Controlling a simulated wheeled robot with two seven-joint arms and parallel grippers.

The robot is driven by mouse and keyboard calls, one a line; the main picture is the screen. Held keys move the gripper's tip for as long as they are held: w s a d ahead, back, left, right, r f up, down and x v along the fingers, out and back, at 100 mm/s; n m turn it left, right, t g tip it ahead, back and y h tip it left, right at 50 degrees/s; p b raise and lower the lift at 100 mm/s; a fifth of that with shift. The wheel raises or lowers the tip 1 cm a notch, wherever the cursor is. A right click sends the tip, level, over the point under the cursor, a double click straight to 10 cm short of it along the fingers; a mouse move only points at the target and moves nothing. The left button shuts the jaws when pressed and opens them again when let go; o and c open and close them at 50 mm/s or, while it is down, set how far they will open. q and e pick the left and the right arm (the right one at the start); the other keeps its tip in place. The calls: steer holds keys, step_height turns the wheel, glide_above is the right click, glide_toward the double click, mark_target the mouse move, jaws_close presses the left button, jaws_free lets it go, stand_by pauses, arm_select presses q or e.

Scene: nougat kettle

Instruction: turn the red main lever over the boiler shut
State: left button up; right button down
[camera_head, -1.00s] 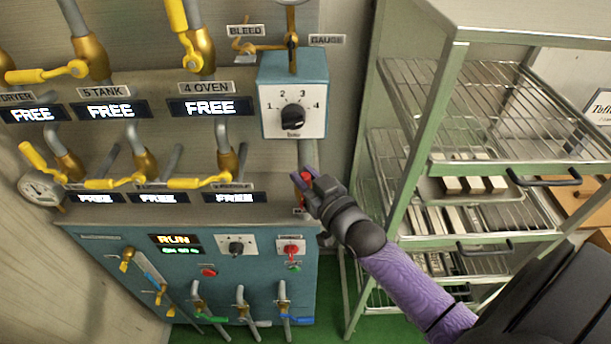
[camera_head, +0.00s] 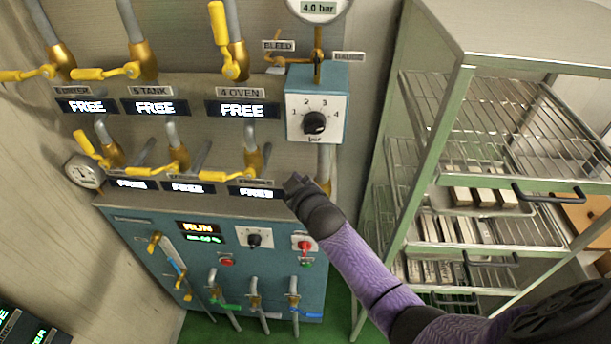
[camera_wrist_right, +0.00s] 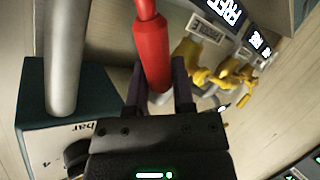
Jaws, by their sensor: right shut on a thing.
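The red lever (camera_wrist_right: 153,55) is a smooth handle that shows in the right wrist view, running down between the two fingers. My right gripper (camera_wrist_right: 158,95) is shut on it. In the head view my right gripper (camera_head: 294,184) is left of the vertical grey pipe (camera_head: 325,162), above the teal boiler cabinet (camera_head: 290,240). There the hand hides the lever, so its angle to the pipe cannot be read. My left gripper is in neither view.
A teal regulator box (camera_head: 317,112) with a black knob sits just above the hand. Several yellow valve levers (camera_head: 225,175) stand to the left. A green-framed rack (camera_head: 430,150) with metal trays stands close on the right.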

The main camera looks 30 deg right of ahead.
steer(key=w+a+f+n+g+h+b, duration=0.2)
steer(key=a+f+n+g+h+b, duration=0.1)
steer(key=f, duration=0.5)
steer(key=shift+a+f+n+g+h+b, duration=0.2)
steer(key=shift+n+g+h+b, duration=0.7)
steer(key=shift+n+b, duration=0.7)
steer(key=shift+c, duration=2.4)
jaws_free()
steer(key=shift+r, duration=0.1)
